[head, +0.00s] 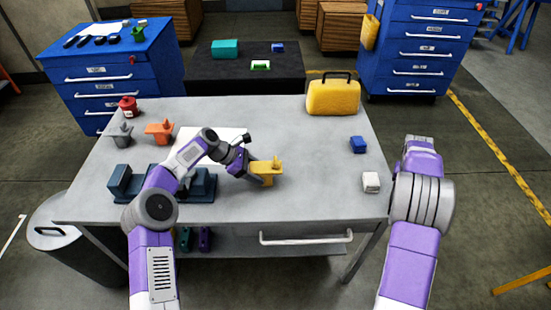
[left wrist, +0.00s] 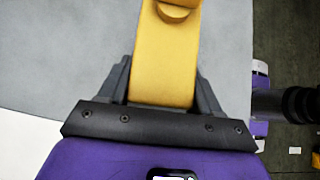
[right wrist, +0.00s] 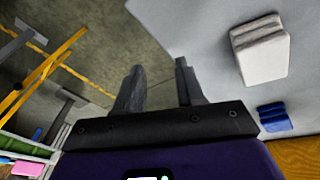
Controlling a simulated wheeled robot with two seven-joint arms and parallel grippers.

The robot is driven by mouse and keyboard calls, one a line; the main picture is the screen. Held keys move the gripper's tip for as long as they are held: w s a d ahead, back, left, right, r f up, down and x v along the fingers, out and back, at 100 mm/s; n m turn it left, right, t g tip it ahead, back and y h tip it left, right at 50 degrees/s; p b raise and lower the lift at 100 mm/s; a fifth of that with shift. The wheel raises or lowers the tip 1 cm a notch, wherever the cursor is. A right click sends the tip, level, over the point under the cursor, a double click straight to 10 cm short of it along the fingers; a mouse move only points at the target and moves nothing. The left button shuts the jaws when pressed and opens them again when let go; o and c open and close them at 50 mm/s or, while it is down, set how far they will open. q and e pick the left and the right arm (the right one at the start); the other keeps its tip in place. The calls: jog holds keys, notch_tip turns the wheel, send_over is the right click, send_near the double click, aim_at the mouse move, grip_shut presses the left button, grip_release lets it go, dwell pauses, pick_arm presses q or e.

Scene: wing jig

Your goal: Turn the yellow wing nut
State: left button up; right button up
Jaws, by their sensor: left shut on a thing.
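The yellow wing nut (head: 267,169) stands on the grey table right of its middle in the head view, with a short upright stub on its flat top. My left gripper (head: 257,171) reaches it from the left and is shut on its near end. In the left wrist view the wing nut's yellow bar (left wrist: 164,65) lies between the two fingers, with a round knob at the top edge. What is under the bar is hidden there. My right gripper (right wrist: 158,72) is open and empty in the right wrist view, its fingers apart; the head view does not show its fingers clearly.
An orange piece (head: 159,130) and a grey piece (head: 122,134) of like shape stand at the table's left. A dark blue block fixture (head: 120,182) lies under my left arm. A white block (head: 371,182), a blue block (head: 358,145) and a yellow case (head: 333,97) stand at the right.

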jog(key=shift+n+t, duration=0.5)
jog(key=shift+n, duration=0.2)
jog(key=w+a+r, duration=0.1)
jog(key=a, duration=0.2)
jog(key=w+a+r, duration=0.1)
jog(key=a, duration=0.2)
jog(key=w+a+r, duration=0.1)
jog(key=w+a, duration=0.1)
jog(key=a, duration=0.1)
jog(key=shift+r, duration=0.25)
jog(key=w+a+r+n+t+y, duration=0.1)
jog(key=a+r, duration=0.1)
jog(key=a, duration=0.4)
jog(key=w+a+r+n, duration=0.1)
jog(key=w+a+r, duration=0.15)
jog(key=a, duration=0.35)
jog(key=n+t+y, duration=0.1)
jog(key=n+y, duration=0.1)
send_near(275, 160)
jog(key=shift+t, duration=0.3)
jog(key=x, duration=0.8)
jog(key=shift+f, duration=0.4)
jog(key=shift+s, duration=0.1)
grip_shut()
